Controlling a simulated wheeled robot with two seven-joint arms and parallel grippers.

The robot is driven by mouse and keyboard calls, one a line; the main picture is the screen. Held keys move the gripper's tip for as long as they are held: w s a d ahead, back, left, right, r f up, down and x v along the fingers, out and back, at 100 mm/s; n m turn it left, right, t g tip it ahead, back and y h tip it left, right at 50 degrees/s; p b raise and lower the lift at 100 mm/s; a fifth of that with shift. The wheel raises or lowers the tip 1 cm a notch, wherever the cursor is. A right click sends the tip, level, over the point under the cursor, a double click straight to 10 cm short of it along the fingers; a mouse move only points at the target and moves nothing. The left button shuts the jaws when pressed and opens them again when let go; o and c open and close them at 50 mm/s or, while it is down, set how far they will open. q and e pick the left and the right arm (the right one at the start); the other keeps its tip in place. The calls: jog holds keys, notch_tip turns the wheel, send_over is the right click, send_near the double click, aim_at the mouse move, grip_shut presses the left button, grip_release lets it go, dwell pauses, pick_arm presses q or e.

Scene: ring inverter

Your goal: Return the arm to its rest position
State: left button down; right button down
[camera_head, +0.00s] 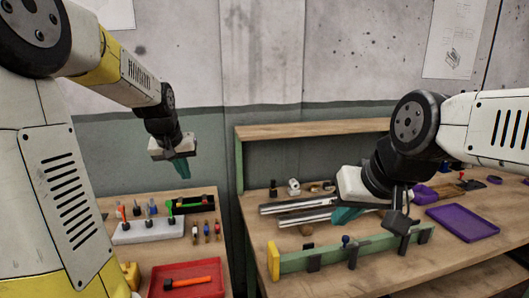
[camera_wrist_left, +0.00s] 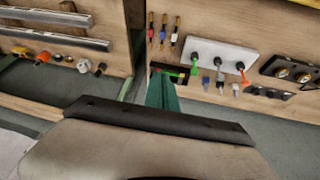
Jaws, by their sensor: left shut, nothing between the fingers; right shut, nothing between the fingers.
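My left arm comes in from the left in the head view. Its left gripper (camera_head: 182,170) has teal fingers that are shut and empty, raised above the left workbench (camera_head: 120,205). The fingers also show closed together in the left wrist view (camera_wrist_left: 161,88). My right arm comes in from the right. Its right gripper (camera_head: 343,217) is shut and empty, with its teal fingers low over the right workbench (camera_head: 450,258), in front of the metal bars (camera_head: 298,206). I cannot tell whether it touches them.
A green rail (camera_head: 325,257), a wooden shelf (camera_head: 310,129) and a purple tray (camera_head: 462,222) are at the right bench. A gap separates the benches.

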pick_arm(q)
jog(key=s+d+r+m+h, duration=0.1)
jog(key=s+d, duration=0.3)
jog(key=s, duration=0.8)
jog(key=s+d+r+m+h, duration=0.1)
jog(key=s+d, duration=0.4)
jog(key=s, duration=0.7)
jog(key=shift+r+t, duration=0.25)
jog(key=shift+t, duration=0.15)
jog(key=shift+d, duration=0.1)
